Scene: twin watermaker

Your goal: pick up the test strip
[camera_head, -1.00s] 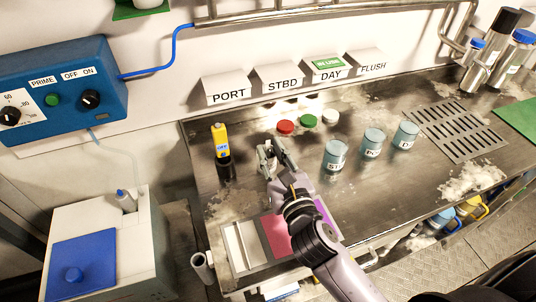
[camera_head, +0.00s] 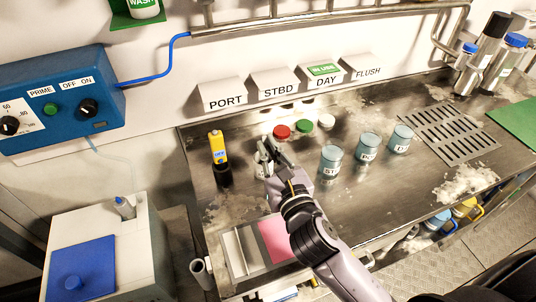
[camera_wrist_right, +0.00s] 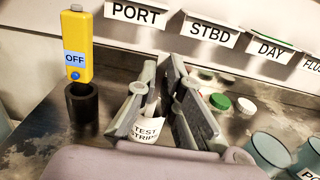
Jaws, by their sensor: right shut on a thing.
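My right gripper (camera_head: 267,146) is over the steel counter (camera_head: 225,210), between the yellow meter and the coloured caps. In the right wrist view its two grey fingers (camera_wrist_right: 162,68) lean together towards their tips, with a small gap. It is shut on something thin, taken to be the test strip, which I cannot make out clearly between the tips. A white holder labelled TEST STRIPS (camera_wrist_right: 147,131) shows low between the fingers, partly hidden by them. My left gripper is not in view.
The yellow meter (camera_head: 217,147) stands in a black holder on the left. Red (camera_head: 282,132), green (camera_head: 305,126) and white (camera_head: 326,121) caps lie behind the gripper. Several glass beakers (camera_head: 331,160) stand to the right. A pink pad (camera_head: 274,240) is at the front.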

